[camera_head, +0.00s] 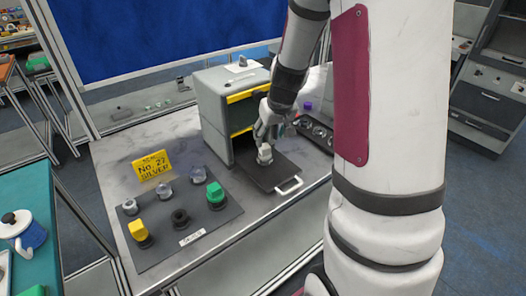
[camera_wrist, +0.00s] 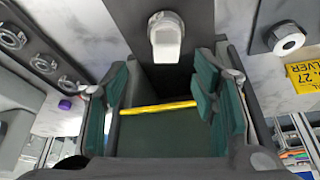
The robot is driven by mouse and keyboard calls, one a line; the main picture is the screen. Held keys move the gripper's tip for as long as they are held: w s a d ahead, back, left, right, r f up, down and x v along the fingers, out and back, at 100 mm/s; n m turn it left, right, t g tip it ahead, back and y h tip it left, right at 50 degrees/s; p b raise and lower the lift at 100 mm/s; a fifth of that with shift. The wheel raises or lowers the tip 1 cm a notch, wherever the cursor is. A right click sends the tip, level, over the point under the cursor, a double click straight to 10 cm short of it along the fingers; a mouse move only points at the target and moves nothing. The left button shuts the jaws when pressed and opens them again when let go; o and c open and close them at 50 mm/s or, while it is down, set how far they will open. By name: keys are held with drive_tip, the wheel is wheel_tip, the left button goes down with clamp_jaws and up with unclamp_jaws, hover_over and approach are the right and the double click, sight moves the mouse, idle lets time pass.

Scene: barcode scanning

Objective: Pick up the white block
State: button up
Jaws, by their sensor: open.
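The white block (camera_head: 265,154) stands on the dark pulled-out tray (camera_head: 262,178) in front of the grey box. In the wrist view the white block (camera_wrist: 166,40) shows at the top centre, roughly in line with the gap between my fingers. My gripper (camera_head: 266,135) is just above and behind the block in the head view, pointing down. In the wrist view my gripper (camera_wrist: 162,88) has its green-padded fingers wide apart with nothing between them. Whether a finger touches the block cannot be told.
The grey box (camera_head: 215,110) with yellow edges (camera_wrist: 158,107) stands close behind my gripper. A dark board (camera_head: 185,232) with several knobs and blocks, including a yellow block (camera_head: 138,230) and a green block (camera_head: 215,192), lies left. A yellow sign (camera_head: 151,165) stands behind it. A socketed rack (camera_head: 316,130) is right.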

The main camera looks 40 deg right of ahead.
sight(265, 146)
drive_tip(key=shift+a+p+x, duration=0.15)
drive_tip(key=shift+a+x, duration=0.05)
drive_tip(key=shift+x, duration=1.65)
drive_tip(key=shift+a+p+x, duration=0.15)
drive_tip(key=shift+x, duration=1.65)
drive_tip(key=shift+w, duration=0.1)
drive_tip(key=shift+c, duration=0.3)
clamp_jaws()
drive_tip(key=shift+r, duration=0.1)
